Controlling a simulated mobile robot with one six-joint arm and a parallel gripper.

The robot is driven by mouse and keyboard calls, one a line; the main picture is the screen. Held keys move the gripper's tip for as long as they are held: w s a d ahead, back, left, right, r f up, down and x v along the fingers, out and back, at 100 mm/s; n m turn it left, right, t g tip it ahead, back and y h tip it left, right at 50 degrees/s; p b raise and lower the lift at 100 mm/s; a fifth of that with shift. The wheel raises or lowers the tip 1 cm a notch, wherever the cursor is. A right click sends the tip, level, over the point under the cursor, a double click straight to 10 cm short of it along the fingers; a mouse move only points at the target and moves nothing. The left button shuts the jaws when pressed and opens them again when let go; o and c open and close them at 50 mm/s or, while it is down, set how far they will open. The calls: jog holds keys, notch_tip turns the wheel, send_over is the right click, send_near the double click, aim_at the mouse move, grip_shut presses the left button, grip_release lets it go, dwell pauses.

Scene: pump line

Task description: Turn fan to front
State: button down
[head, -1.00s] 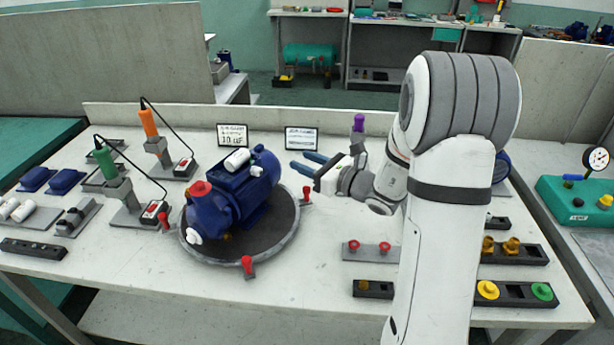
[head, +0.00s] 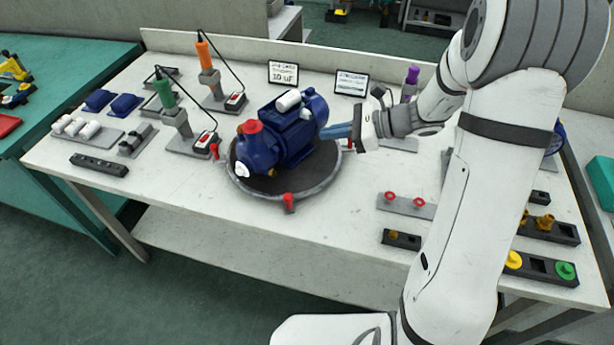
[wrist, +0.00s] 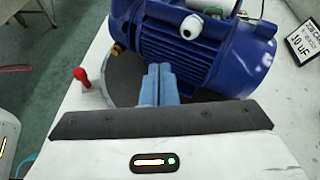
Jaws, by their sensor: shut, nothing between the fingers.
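The blue pump (head: 277,135) sits on a round dark turntable (head: 322,175) with red knobs at its rim. Its red-capped end (head: 251,128) points to the left in the head view and its motor end is at the right. The fan named in the task cannot be made out separately. My gripper (head: 326,132) has its blue fingers together, empty, at the motor end of the pump. In the wrist view the shut fingers (wrist: 158,72) point at the ribbed blue motor housing (wrist: 185,50). Whether they touch it cannot be told.
A red knob (head: 289,203) stands at the turntable's front rim. Orange (head: 204,56) and green (head: 165,93) tools stand on the left. Two labelled signs (head: 351,83) stand behind. Racks of red (head: 407,203) and yellow-green parts (head: 540,267) lie at right.

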jog(key=s+d+f+n+g+h+p, duration=0.2)
jog(key=s+d+n+g+h+p, duration=0.15)
jog(key=s+n+g, duration=0.2)
jog(key=h, duration=0.2)
send_near(292, 205)
jog(key=shift+g, duration=0.35)
notch_tip(292, 205, down, 5)
jog(key=shift+a+r, duration=0.15)
jog(key=shift+a, duration=0.05)
jog(key=shift+s+a+r, duration=0.1)
jog(key=shift+s+a, duration=0.15)
jog(key=shift+a, duration=0.3)
jog(key=shift+s+a+r, duration=0.1)
jog(key=shift+s+a, duration=0.15)
jog(key=shift+a, duration=0.3)
jog(key=shift+s+a+f, duration=0.1)
jog(key=shift+s+a, duration=0.15)
jog(key=shift+a, duration=0.25)
jog(key=shift+w, duration=0.15)
